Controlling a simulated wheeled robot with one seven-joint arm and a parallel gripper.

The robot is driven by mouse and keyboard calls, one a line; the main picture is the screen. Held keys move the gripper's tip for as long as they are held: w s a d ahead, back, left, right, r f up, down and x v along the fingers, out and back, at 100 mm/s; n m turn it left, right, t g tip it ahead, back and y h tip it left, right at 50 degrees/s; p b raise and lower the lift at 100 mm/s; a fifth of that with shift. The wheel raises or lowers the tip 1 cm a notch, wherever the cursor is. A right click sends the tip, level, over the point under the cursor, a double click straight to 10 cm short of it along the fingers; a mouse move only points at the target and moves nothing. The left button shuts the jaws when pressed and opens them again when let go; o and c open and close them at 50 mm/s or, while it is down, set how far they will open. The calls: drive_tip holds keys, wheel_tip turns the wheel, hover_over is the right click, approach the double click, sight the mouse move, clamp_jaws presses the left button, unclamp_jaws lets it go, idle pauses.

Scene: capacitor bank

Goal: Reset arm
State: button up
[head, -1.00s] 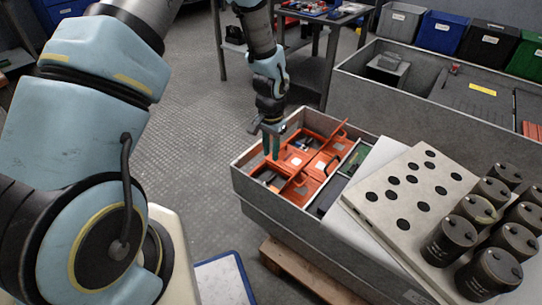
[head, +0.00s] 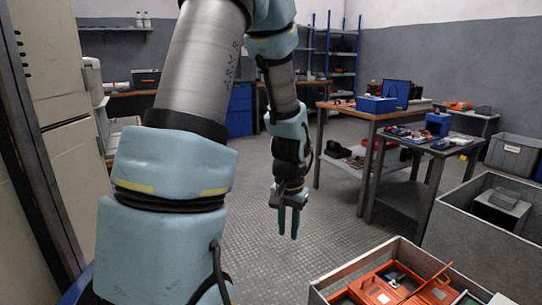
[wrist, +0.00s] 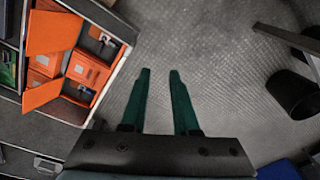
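My gripper (head: 288,222) hangs pointing down over the open grey floor in the head view, to the left of the bin with orange boxes. In the wrist view its two green fingers (wrist: 159,100) are apart with only floor between them, so it is open and empty. My blue and grey arm fills the left and middle of the head view.
A grey-walled bin (head: 352,266) holding orange boxes (head: 392,285) is at the lower right. A grey container (head: 470,236) stands behind it. Tables with tools (head: 427,141) stand at the right back. A tall cabinet (head: 60,120) is at the left.

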drive_tip(key=s+a+r+n, duration=0.2)
drive_tip(key=s+a+r, duration=0.1)
drive_tip(key=a, duration=0.3)
drive_tip(key=s+a+r+n, duration=0.3)
drive_tip(key=a+r, duration=0.1)
drive_tip(key=a, duration=0.1)
wheel_tip(320, 180, up, 25)
drive_tip(key=p, duration=2.5)
drive_tip(key=shift+s+a+f+t, duration=0.15)
drive_tip(key=shift+s+a+t, duration=0.05)
drive_tip(key=shift+t, duration=0.1)
